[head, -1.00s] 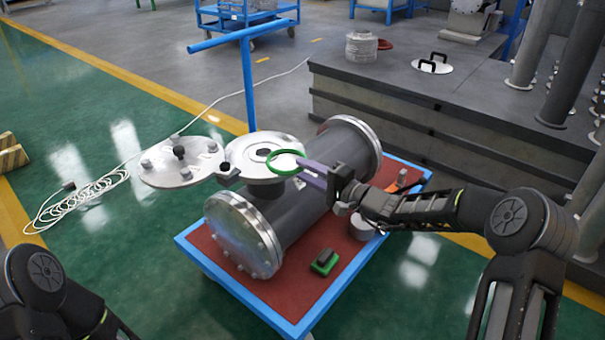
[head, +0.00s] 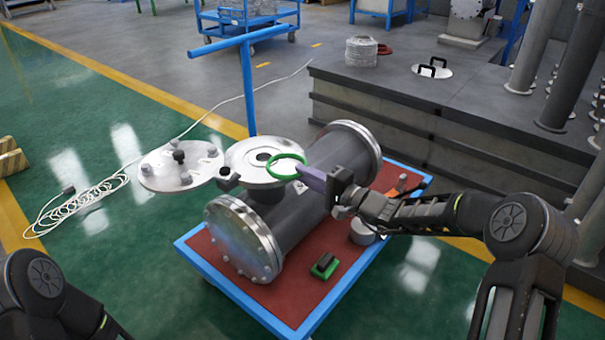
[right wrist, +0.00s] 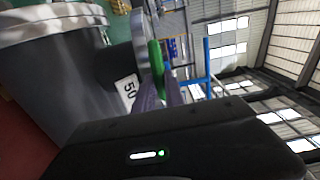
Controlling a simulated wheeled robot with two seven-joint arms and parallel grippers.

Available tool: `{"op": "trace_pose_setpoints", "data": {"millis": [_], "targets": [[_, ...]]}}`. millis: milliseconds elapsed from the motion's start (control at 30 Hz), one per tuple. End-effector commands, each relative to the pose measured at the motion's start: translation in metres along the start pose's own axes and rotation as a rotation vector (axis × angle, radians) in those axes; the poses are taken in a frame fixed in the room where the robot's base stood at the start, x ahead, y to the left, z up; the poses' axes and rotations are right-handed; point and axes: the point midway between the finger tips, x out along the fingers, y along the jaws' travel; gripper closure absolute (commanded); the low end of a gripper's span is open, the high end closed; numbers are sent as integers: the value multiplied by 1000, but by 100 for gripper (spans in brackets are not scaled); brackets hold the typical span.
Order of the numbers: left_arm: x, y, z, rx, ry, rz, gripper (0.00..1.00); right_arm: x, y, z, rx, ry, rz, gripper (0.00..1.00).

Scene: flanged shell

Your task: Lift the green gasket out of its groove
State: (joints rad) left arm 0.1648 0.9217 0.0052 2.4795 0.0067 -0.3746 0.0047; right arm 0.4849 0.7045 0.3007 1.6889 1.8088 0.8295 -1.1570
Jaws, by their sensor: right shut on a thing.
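The green gasket (head: 268,169) is a thin ring at the right side of the round metal flange (head: 240,152) on top of the grey shell (head: 312,205). It sits off the flange's centre, and its right part reaches past the rim. My right gripper (head: 302,171), with purple fingers, is shut on the ring's right edge. In the right wrist view the gasket (right wrist: 155,62) shows edge-on at the fingertips, beside the flange; any gap between them is hard to judge. The groove cannot be made out. My left gripper is out of view; only part of that arm shows.
A round cover plate (head: 160,178) with several knobs sits left of the flange. The shell lies on a red-topped blue cart (head: 318,288) with a green-and-black block (head: 325,265) and a grey cylinder (head: 362,232). A grey platform (head: 440,130) stands behind.

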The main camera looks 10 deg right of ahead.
Motion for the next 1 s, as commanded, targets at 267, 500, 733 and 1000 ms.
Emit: {"op": "trace_pose_setpoints", "data": {"millis": [267, 500, 733, 1000], "targets": [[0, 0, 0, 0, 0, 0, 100, 0, 0, 0, 0, 0, 0, 100], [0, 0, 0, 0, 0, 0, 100, 0, 0, 0, 0, 0, -1, 100], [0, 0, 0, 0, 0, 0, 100, 0, 0, 0, 0, 0, -1, 100], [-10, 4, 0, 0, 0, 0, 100, 0, -24, 0, -3, 0, -2, 100]]}}
